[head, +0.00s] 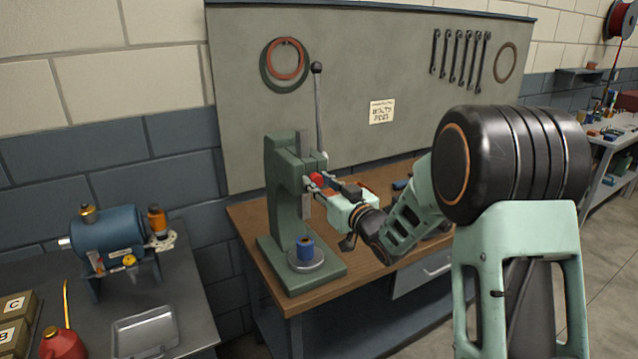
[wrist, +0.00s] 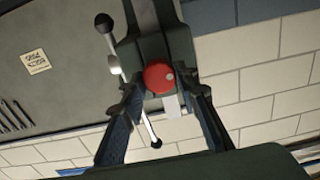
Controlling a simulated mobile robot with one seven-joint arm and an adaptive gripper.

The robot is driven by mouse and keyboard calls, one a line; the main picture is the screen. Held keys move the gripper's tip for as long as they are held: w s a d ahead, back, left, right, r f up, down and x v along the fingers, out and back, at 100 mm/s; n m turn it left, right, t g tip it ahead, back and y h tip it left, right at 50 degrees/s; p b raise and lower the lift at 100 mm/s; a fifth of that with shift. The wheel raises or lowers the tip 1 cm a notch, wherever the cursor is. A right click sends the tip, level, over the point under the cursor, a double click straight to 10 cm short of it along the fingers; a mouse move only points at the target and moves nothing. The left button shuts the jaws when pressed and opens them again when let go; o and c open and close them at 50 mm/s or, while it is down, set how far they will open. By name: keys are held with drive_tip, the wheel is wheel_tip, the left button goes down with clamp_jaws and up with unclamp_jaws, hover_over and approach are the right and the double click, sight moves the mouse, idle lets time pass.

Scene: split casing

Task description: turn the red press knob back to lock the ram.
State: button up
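The green arbor press (head: 285,190) stands on the wooden bench. Its red knob (head: 317,178) is on the front of the press head, near the ram (head: 306,205). In the wrist view the round red knob (wrist: 158,77) shows face on, with a small pale spot to the right of its centre. My gripper (head: 322,183) is at the press head. In the wrist view its two fingers (wrist: 164,97) are apart, one on each side of the knob, with gaps visible. I cannot tell how far the fingertips reach along the knob.
A blue part (head: 305,249) stands on the press's round plate below the ram. The press lever (head: 318,110) rises behind the head; its dark ball end (wrist: 103,22) shows in the wrist view. A blue motor unit (head: 112,240) and a grey tray (head: 145,331) are on the left table.

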drive_tip(key=c, duration=0.5)
drive_tip(key=shift+o, duration=0.2)
drive_tip(key=shift+m, duration=0.3)
drive_tip(key=m+b, duration=0.1)
drive_tip(key=m, duration=0.3)
drive_tip(key=shift+d+m, duration=0.15)
drive_tip(key=shift+m, duration=0.15)
drive_tip(key=m+p, duration=0.1)
drive_tip(key=m, duration=0.5)
drive_tip(key=shift+w, duration=0.1)
drive_tip(key=m+p, duration=0.1)
drive_tip(key=m, duration=0.2)
drive_tip(key=shift+m, duration=0.4)
drive_tip(key=shift+f+m+p, duration=0.15)
drive_tip(key=shift+m+p, duration=0.7)
drive_tip(key=shift+m, duration=0.55)
